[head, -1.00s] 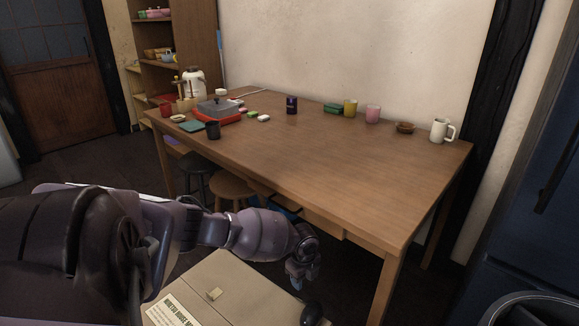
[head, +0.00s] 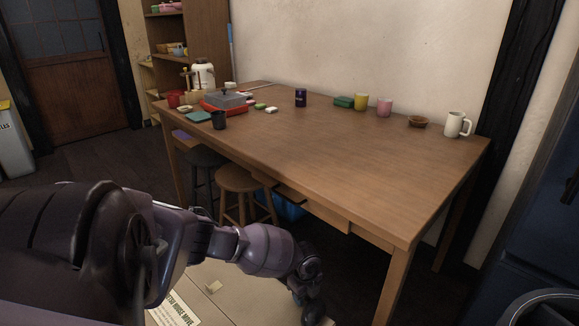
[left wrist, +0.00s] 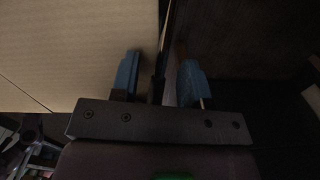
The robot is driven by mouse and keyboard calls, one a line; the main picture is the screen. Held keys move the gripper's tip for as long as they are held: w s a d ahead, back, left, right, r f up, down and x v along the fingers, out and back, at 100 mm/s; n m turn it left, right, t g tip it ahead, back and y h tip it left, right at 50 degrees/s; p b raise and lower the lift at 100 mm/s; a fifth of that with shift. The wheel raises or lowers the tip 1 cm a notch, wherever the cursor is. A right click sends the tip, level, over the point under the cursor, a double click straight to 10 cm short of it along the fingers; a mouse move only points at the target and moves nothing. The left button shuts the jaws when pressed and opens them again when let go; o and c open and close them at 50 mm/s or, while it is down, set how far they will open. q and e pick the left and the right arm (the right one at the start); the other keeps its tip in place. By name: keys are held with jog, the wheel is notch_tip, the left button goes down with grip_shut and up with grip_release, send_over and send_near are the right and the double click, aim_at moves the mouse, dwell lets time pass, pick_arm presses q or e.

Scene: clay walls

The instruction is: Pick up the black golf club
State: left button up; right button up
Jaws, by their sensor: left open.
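A dark rounded end (head: 314,313), which seems to be part of the black golf club, shows at the bottom edge of the head view beside the cardboard box. In the left wrist view, a thin dark shaft (left wrist: 160,78) stands between the fingers and looks like the club. Most of the club is hidden or out of frame. My left gripper (head: 302,296) points down at the box's right edge; its two blue fingers (left wrist: 159,80) are apart, one on each side of the shaft. Contact cannot be told. My right gripper is not in view.
The cardboard box (head: 235,285) lies under my left arm. A wooden table (head: 350,165) with cups, a mug (head: 457,124) and a red cooker (head: 224,103) stands ahead. Stools (head: 238,182) are under it. A dark bin (head: 540,308) is at lower right.

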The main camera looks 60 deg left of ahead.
pick_arm(q)
jog(key=shift+r, duration=0.1)
grip_shut()
